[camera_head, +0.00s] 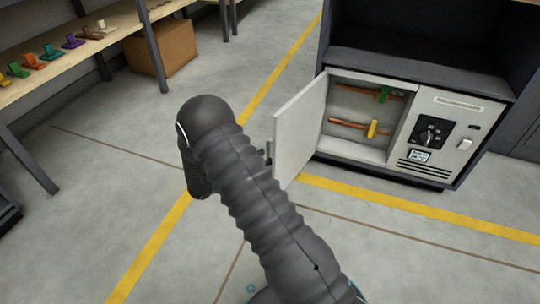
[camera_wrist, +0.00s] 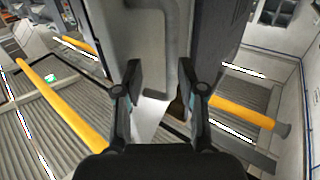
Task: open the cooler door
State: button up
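The cooler (camera_head: 459,148) stands low under a dark cabinet, with a control panel on its right. Its white door (camera_head: 300,129) is swung wide open to the left, showing the inside. In the wrist view, my gripper (camera_wrist: 161,92) has its two dark fingers apart. A grey upright panel with a bar-like handle (camera_wrist: 166,50) shows just beyond and between the fingers. I cannot tell whether they touch it. In the head view my arm covers the gripper; a small dark piece shows at the door's left edge, and I cannot tell what it is.
Inside the cooler are two orange-brown racks (camera_head: 350,127) with a green and a yellow piece. A wooden shelf (camera_head: 60,67) with several coloured pieces stands at the left, a cardboard box (camera_head: 165,49) by it. The grey floor with yellow lines (camera_head: 420,209) is clear in front.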

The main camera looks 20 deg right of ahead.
jog(key=v, duration=0.8)
jog(key=shift+a, duration=0.3)
jog(key=shift+s+f, duration=0.1)
